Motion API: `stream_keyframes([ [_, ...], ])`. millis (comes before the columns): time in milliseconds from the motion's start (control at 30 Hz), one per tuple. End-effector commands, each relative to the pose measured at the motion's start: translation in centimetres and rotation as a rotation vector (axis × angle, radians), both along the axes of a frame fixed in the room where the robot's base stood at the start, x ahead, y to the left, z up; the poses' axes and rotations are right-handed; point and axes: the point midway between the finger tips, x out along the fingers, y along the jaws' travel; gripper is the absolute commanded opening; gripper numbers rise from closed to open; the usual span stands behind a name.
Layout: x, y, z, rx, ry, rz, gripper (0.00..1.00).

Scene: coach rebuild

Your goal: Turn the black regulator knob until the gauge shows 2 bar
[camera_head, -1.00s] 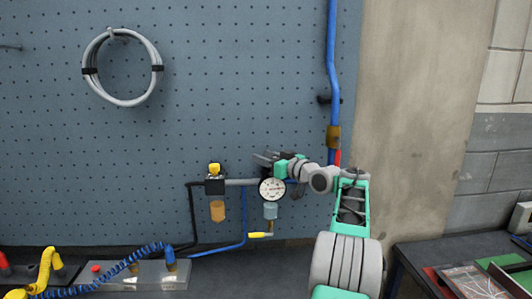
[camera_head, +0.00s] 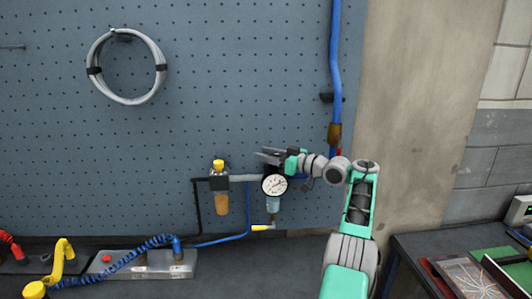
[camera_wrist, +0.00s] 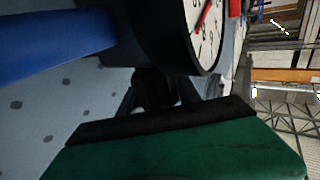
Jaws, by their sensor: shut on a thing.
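The gauge (camera_head: 274,184) has a round white face and a black rim. It sits on the regulator, above a clear bowl (camera_head: 273,204). In the wrist view the gauge face (camera_wrist: 203,28) is cut off by the top edge, and part of a red needle shows. I cannot read the exact value. My gripper (camera_head: 270,156) is at the top of the regulator, just above the gauge, coming in from the right. It is shut on the black knob (camera_wrist: 155,90), which is mostly hidden in the head view. One green finger with a black pad (camera_wrist: 170,125) fills the lower wrist view.
A lubricator with a yellow cap (camera_head: 218,166) and amber bowl stands left of the regulator. A yellow-handled valve (camera_head: 260,228) is below. A blue pipe (camera_head: 333,60) runs down the pegboard at right. A coiled blue hose (camera_head: 130,255) lies on the bench at left.

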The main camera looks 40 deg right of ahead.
Motion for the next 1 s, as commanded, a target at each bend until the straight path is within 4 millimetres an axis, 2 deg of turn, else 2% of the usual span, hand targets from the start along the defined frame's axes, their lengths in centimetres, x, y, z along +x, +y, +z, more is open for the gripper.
stream_keyframes([
  [600,0.01,0.04,0.16,-0.001,-0.002,0.013,0.0],
  [633,0.01,0.04,0.16,-0.001,-0.002,0.013,0.42],
  [867,0.01,0.04,0.09,-0.001,-0.001,0.013,0.61],
  [1000,0.01,0.04,0.06,-0.001,-0.001,0.013,0.62],
])
